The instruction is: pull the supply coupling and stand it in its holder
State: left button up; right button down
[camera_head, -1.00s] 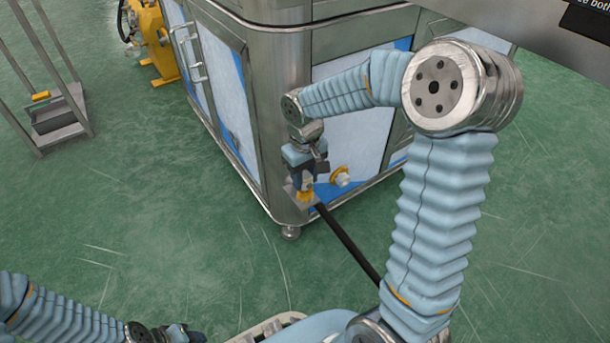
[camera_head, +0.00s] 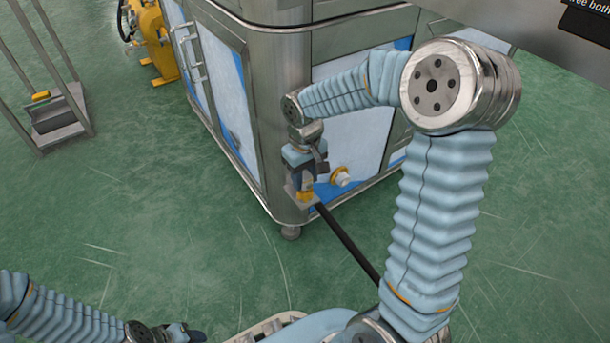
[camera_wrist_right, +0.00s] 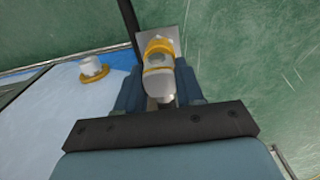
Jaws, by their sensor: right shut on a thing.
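The supply coupling (camera_wrist_right: 159,82), a pale metal body with a yellow ring, is between the fingers of my right gripper (camera_wrist_right: 160,96) in the right wrist view. In the head view my right gripper (camera_head: 304,178) points down at the machine's corner, with the coupling's yellow part (camera_head: 305,196) below it. A small grey plate holder (camera_wrist_right: 172,42) lies at the coupling's end; the coupling looks upright over it, but the exact seating is hidden. My left gripper (camera_head: 180,333) is at the bottom edge, its fingers unclear.
A white port with a yellow ring (camera_head: 340,177) sits on the machine panel, apart from the coupling; it also shows in the wrist view (camera_wrist_right: 94,70). A black hose (camera_head: 345,242) runs from near the plate across the floor. The steel machine (camera_head: 278,110) stands close behind.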

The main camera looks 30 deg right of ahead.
jog(key=shift+f, duration=0.35)
dwell(1.1)
jog(key=c, duration=0.6)
grip_release()
jog(key=shift+f, duration=0.1)
notch_tip(320, 180, up, 14)
jog(key=p, duration=0.4)
jog(key=shift+f, duration=0.1)
